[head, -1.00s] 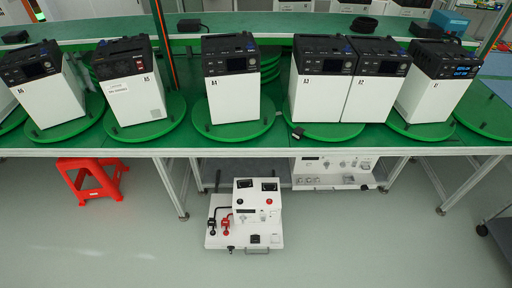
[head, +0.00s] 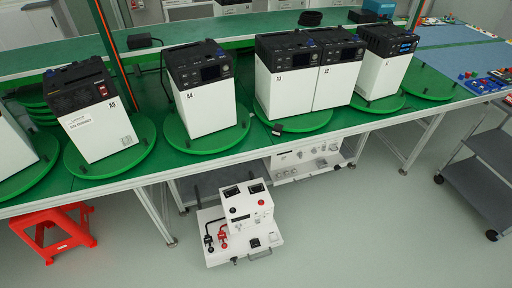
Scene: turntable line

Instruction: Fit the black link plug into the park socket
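A white test unit (head: 240,220) stands on the floor in front of the bench, with two dark meters on its top. On its left part sit a black plug-like piece (head: 208,240) with a dark bent cable or handle and a red one (head: 223,238) beside it. A small black socket-like block (head: 255,243) is on its front base plate. Another small black connector (head: 278,129) lies at the bench edge below unit A3. I cannot tell which of these is the link plug or the park socket. Neither gripper shows.
White units with black tops, such as A4 (head: 206,107) and A5 (head: 97,128), stand on green turntables along the green bench. A red stool (head: 52,232) is at lower left. A grey cart (head: 482,170) stands right.

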